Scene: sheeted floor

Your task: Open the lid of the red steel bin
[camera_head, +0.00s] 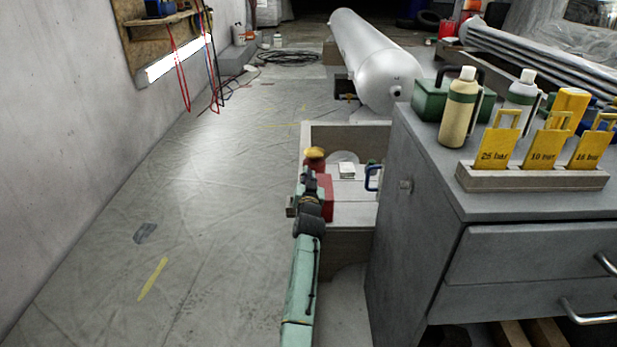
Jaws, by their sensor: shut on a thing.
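My gripper (311,181) is at the end of my pale green arm, right at the bin's left upper edge. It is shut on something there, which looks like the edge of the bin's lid. The fingertips are dark and too small to show the exact grip.
The grey cabinet (415,215) stands close on the right. A silver tank (372,62) lies behind.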

